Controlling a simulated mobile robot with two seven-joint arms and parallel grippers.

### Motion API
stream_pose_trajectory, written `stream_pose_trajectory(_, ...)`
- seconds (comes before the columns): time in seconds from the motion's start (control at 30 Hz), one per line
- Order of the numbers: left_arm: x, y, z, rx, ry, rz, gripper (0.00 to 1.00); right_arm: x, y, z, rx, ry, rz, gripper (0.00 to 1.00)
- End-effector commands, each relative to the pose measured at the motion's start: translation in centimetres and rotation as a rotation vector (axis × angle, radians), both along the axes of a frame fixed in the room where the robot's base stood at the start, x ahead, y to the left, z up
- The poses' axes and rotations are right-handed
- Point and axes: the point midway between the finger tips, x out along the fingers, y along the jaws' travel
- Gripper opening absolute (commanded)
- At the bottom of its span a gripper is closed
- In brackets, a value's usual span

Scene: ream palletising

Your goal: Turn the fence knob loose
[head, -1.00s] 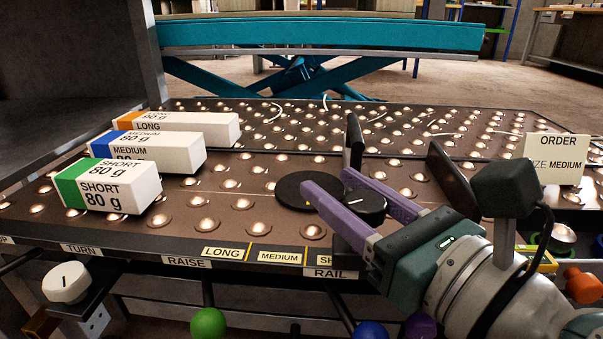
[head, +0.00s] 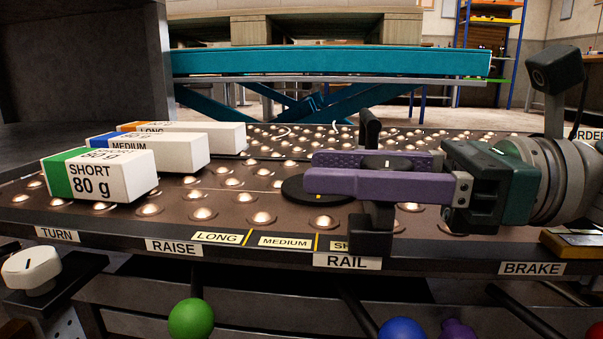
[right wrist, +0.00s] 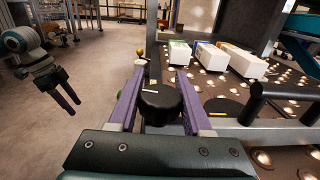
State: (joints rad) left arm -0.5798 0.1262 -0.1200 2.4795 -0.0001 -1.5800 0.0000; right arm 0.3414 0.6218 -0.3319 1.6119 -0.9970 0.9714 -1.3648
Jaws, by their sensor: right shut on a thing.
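The black fence knob (head: 390,164) has a white pointer line and sits above the RAIL label (head: 347,261). My right gripper (head: 311,169) comes in from the right and is shut on the knob, its purple fingers on either side. In the right wrist view the knob (right wrist: 160,102) shows between both fingers (right wrist: 161,72), its white line nearly crosswise. In the head view the near finger hides part of the knob. My left gripper (right wrist: 68,97) hangs away at the left of the right wrist view, fingers apart and empty.
White reams with green (head: 98,175), blue (head: 155,150) and orange (head: 190,134) ends lie on the ball table (head: 225,209). A black disc (head: 300,190) and a black upright handle (head: 369,128) stand close to my right fingers. A white TURN knob (head: 31,268) is at front left.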

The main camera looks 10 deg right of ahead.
Motion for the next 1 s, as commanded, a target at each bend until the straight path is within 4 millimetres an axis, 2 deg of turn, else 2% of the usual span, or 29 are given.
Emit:
stream_pose_trajectory(0.37, 0.01, -0.07, -0.02, -0.003, -0.001, 0.002, 0.5, -0.42, 0.07, -0.33, -0.005, 0.004, 0.145, 0.0)
stream_pose_trajectory(0.87, 0.02, -0.28, -0.01, -0.011, 0.0, 0.007, 0.5, -0.53, 0.09, -0.32, -0.004, 0.003, 0.165, 0.0)
stream_pose_trajectory(0.9, 0.02, -0.28, -0.01, -0.011, 0.0, 0.007, 0.5, -0.53, 0.09, -0.33, -0.005, 0.004, 0.165, 0.5)
stream_pose_trajectory(1.0, 0.02, -0.28, -0.01, -0.011, 0.0, 0.007, 0.5, -0.53, 0.09, -0.29, -0.004, 0.003, 0.165, 0.62)
